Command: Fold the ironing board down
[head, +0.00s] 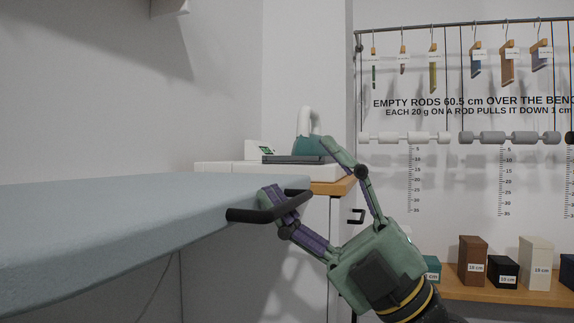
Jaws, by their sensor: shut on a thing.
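The ironing board (110,210) has a blue-grey top that lies level, raised high, and stretches in from the left edge of the head view. A black bar handle (245,215) sits at its right end, just under the board's edge. The gripper is shut on the handle. The board's legs are out of view.
On the right, a wooden shelf (470,289) carries several labelled blocks below a hanging rail (450,28) on the wall.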

